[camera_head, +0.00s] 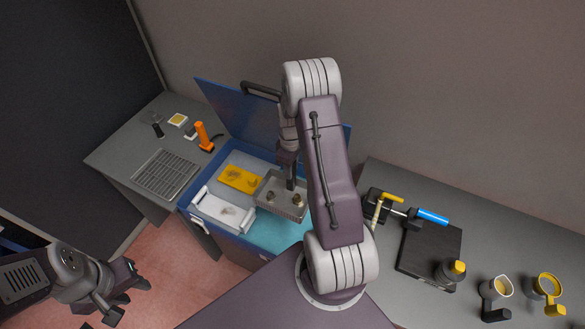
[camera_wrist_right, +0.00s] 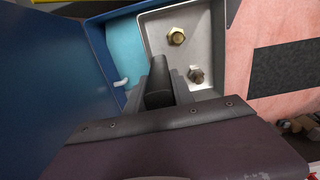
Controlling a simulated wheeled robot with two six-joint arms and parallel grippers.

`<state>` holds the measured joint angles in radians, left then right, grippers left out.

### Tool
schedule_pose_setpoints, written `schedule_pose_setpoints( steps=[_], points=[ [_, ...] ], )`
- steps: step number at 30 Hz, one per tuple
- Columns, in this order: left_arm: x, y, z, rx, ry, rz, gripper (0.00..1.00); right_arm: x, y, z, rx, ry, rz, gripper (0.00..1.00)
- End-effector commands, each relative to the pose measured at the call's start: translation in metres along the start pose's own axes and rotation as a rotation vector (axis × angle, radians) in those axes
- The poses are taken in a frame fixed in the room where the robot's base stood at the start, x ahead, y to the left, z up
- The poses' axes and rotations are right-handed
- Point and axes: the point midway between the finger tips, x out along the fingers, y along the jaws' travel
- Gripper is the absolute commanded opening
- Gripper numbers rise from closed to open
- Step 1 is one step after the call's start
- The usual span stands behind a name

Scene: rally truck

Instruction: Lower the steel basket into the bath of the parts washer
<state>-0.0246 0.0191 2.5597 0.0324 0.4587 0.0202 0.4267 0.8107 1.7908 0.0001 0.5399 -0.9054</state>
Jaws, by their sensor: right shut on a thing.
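The steel basket (camera_head: 272,207) hangs from my right gripper (camera_head: 291,180) over the blue parts washer (camera_head: 230,239). In the right wrist view my right gripper (camera_wrist_right: 160,88) is shut on the basket's dark handle. A brass nut and a bolt-like part lie on the basket floor (camera_wrist_right: 201,33). The teal bath (camera_head: 272,232) shows beside the basket, also in the wrist view (camera_wrist_right: 125,48). How high the basket is above the liquid is hard to tell. The washer's lid (camera_head: 238,110) stands open behind. My left gripper (camera_head: 128,296) is open and empty, low at left.
A white tray (camera_head: 222,212) and a yellow tray (camera_head: 240,179) sit at the washer's left side. The left bench carries a slotted grate (camera_head: 165,174) and an orange tool (camera_head: 203,135). The right bench holds a black mat (camera_head: 430,252), a blue-handled tool (camera_head: 432,216) and cups.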

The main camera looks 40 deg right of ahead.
Motion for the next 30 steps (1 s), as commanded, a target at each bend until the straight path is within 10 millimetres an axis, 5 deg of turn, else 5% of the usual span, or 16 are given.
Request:
schedule_pose_setpoints(
  steps=[13, 30],
  points=[
    [0.069, -0.001, 0.007, 0.000, 0.000, 0.000, 0.36, 0.088, 0.000, 0.000, 0.001, 0.000, 0.000, 0.00],
    [0.071, -0.001, 0.007, 0.000, 0.000, 0.000, 0.36, 0.093, 0.000, 0.000, 0.001, 0.000, 0.001, 0.00]
  ],
)
